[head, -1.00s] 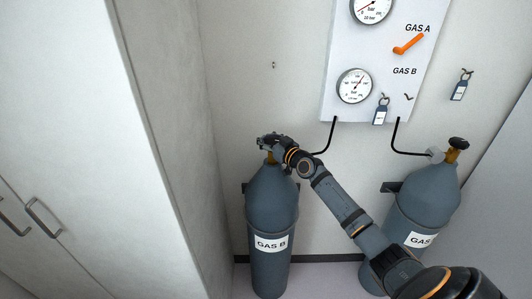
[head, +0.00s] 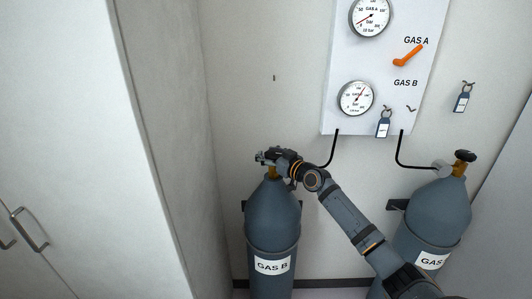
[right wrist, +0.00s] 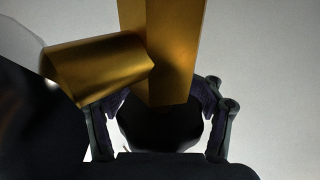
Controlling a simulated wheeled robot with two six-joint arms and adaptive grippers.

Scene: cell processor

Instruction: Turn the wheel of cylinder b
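Cylinder b (head: 272,215), a blue-grey gas bottle labelled GAS B, stands upright left of centre in the head view. A brass valve is on its top; it fills the upper middle of the right wrist view (right wrist: 178,45). My right gripper (head: 268,157) is at the valve top, reaching in from the right. In the right wrist view its two fingers stand on either side of the black wheel (right wrist: 160,130). A light gap shows beside the left finger; whether the fingers press on the wheel is unclear. In the head view the gripper mostly hides the wheel. My left gripper is out of view.
A second gas bottle (head: 435,215) with a dark wheel (head: 464,156) stands at right, partly behind my right arm. A wall panel (head: 345,112) with gauges and an orange lever (head: 408,54) is above. A pale cabinet (head: 75,130) fills the left.

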